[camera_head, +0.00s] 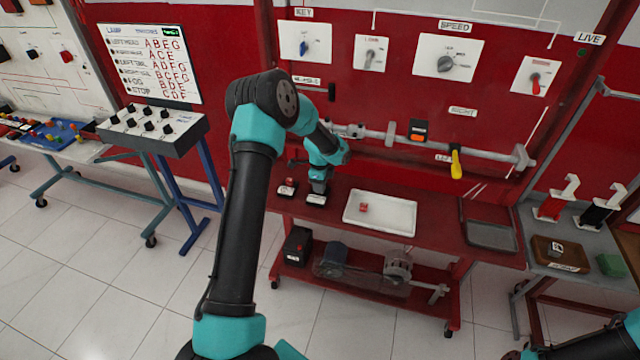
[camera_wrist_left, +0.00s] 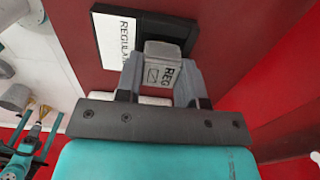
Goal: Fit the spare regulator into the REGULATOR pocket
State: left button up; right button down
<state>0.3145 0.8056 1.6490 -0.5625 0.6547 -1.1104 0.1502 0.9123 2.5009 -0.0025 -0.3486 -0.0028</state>
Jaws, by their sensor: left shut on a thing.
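The spare regulator (camera_wrist_left: 160,70) is a small grey block with a label starting "REG", seen in the left wrist view. My left gripper (camera_wrist_left: 159,78) is shut on it, one finger on each side. The REGULATOR pocket (camera_wrist_left: 184,30) is a black frame with a white label, partly hidden behind the block. The block's far end overlaps the pocket in the picture; I cannot tell whether it is above it or inside. In the head view my left gripper (camera_head: 318,186) points down just over the pocket (camera_head: 316,199) on the red bench and hides the block. My right gripper is not visible.
A small black holder with a red piece (camera_head: 288,187) stands just left of the pocket. A white tray (camera_head: 380,228) with a red block (camera_head: 364,207) is to the right, then a grey tray (camera_head: 490,235). The red panel with a rail and yellow lever (camera_head: 456,165) rises behind.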

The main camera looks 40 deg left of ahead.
pick_arm(q)
jog(key=shift+f, duration=0.4)
dwell(0.3)
jog(key=o, duration=1)
jog(key=shift+o, duration=0.5)
jog(key=o, duration=0.4)
jog(key=shift+r, duration=4)
